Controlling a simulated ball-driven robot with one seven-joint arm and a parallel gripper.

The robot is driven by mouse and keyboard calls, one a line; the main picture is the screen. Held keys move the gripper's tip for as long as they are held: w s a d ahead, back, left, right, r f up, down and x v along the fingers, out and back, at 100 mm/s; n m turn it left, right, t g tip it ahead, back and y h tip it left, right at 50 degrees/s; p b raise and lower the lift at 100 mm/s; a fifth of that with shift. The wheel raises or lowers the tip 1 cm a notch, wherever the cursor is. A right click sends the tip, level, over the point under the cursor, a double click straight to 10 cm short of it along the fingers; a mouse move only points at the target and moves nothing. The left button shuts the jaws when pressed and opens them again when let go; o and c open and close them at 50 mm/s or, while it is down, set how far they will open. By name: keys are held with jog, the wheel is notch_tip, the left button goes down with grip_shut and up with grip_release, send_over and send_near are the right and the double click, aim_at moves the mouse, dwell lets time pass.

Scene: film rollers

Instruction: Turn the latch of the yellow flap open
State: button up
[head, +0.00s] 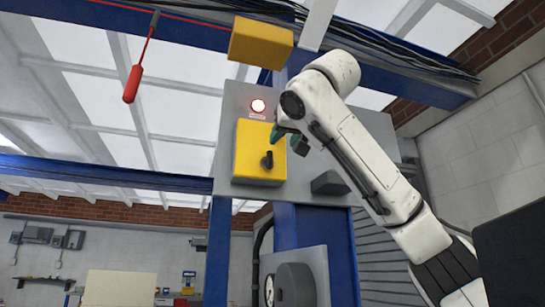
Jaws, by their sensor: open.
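The yellow flap (248,148) is on the front of a grey panel and looks closed. Its dark latch (267,161) is a small knob on the lower right part of the flap, standing roughly upright. My gripper (277,135) is open, with dark greenish fingers at the flap's right edge, just above and right of the latch. It appears apart from the latch, though the depth between them is hard to judge. My white arm reaches in from the lower right and hides part of the panel's right side.
A yellow box (260,41) is on the blue beam above. A dark block (329,183) sticks out at the panel's lower right. A red handle (132,83) hangs at left.

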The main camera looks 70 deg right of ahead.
aim_at(271, 156)
jog(key=p+x, duration=0.2)
jog(key=x, duration=0.8)
jog(key=shift+w, duration=0.1)
grip_shut()
